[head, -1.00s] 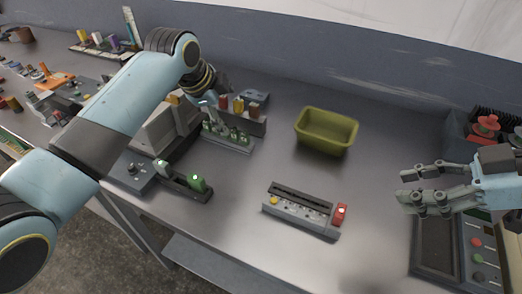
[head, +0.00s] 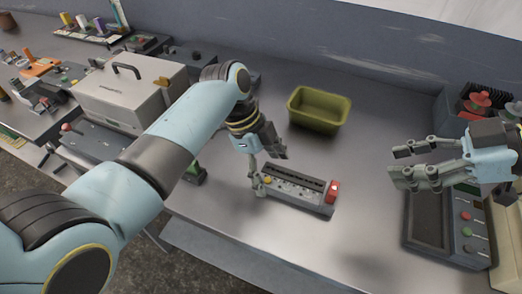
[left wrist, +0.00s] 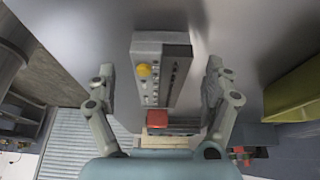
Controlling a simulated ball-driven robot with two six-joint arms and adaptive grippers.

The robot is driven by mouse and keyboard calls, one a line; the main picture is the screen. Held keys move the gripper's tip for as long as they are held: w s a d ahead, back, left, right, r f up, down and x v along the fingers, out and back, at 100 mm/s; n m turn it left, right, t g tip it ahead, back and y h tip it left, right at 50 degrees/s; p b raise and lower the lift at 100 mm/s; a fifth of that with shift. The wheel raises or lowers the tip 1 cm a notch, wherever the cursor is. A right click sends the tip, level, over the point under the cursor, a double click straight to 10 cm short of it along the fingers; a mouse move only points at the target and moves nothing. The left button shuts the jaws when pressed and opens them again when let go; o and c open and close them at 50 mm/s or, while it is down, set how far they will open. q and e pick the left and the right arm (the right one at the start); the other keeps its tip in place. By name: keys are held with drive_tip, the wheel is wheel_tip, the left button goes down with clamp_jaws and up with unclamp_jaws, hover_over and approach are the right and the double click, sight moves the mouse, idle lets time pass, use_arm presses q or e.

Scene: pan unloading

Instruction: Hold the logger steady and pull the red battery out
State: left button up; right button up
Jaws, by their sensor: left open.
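The logger (head: 292,190) is a long grey box with a dark slotted strip and a yellow button, lying on the bench. The red battery (head: 333,191) sits at its right end. My left gripper (head: 269,173) is open at the logger's left part, one finger on its near side and one on its far side. In the left wrist view the logger (left wrist: 151,96) lies between the spread fingers, with the red battery (left wrist: 158,118) close to my palm. I cannot tell whether the fingers touch it. My right gripper (head: 394,161) is open and empty, right of the battery.
An olive bin (head: 320,127) stands behind the logger. A dark tray and button panel (head: 466,217) lie at the right, under my right arm. A grey case (head: 130,100) and other devices fill the left.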

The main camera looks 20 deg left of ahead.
use_arm(q)
drive_tip(key=shift+x, duration=1.1)
